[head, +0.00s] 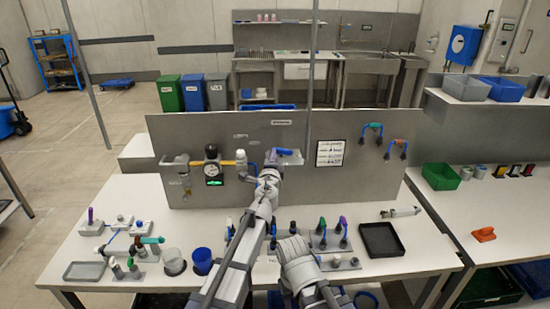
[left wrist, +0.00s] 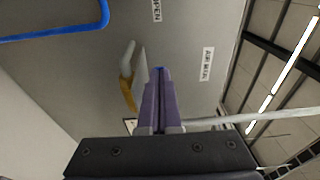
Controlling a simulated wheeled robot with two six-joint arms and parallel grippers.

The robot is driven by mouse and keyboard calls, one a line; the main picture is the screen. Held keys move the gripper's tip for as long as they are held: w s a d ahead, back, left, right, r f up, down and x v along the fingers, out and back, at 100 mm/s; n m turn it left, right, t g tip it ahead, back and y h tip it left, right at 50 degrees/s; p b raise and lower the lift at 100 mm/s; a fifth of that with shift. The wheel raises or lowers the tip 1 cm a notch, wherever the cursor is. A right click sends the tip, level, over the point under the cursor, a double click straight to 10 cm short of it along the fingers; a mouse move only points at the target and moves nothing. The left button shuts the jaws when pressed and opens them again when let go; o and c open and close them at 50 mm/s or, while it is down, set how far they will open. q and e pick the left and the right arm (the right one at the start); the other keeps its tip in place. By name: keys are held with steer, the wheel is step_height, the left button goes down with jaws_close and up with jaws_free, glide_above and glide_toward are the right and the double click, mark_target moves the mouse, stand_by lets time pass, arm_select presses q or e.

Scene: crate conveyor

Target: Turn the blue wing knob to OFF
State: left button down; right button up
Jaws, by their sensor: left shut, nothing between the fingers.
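My left gripper (head: 271,163) is raised in front of the panel. In the left wrist view its purple fingers (left wrist: 158,100) are shut together with nothing between them. A bit of blue (left wrist: 160,69) shows right at the fingertips; I cannot tell whether they touch it. My right gripper is not in view.
The panel (head: 310,125) carries a gauge (head: 213,171), a yellow pipe (left wrist: 128,95), a blue-edged holder (head: 289,157) and two hanging handles. An "AIR MAIN" label (left wrist: 207,64) shows in the wrist view. Cups, small fixtures and a black tray (head: 381,240) stand on the bench below.

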arm_select(q)
steer(key=shift+w+a, duration=0.25)
steer(key=shift+w, duration=0.3)
steer(key=shift+w+a, duration=0.25)
steer(key=shift+w, duration=0.25)
steer(key=shift+a+h, duration=0.2)
steer(key=shift+h, duration=0.1)
steer(key=m+h, duration=0.1)
steer(key=h, duration=0.1)
steer(key=m+g+h, duration=0.1)
steer(key=m+h, duration=0.1)
steer(key=shift+w, duration=0.4)
steer(key=shift+w+d+m+g+h, duration=0.15)
steer(key=shift+m+g+h, duration=0.3)
steer(key=shift+h, duration=0.35)
steer(key=shift+w+a+m+g+h, duration=0.15)
steer(key=shift+m+g+h, duration=0.1)
steer(key=shift+m+h, duration=0.45)
steer(key=shift+d+f+m+g+h, duration=0.1)
steer(key=shift+d+m+g+h, duration=0.3)
steer(key=shift+h, duration=0.4)
steer(key=shift+w, duration=0.55)
steer(key=shift+w+a, duration=0.1)
steer(key=shift+w, duration=0.05)
stand_by(0.3)
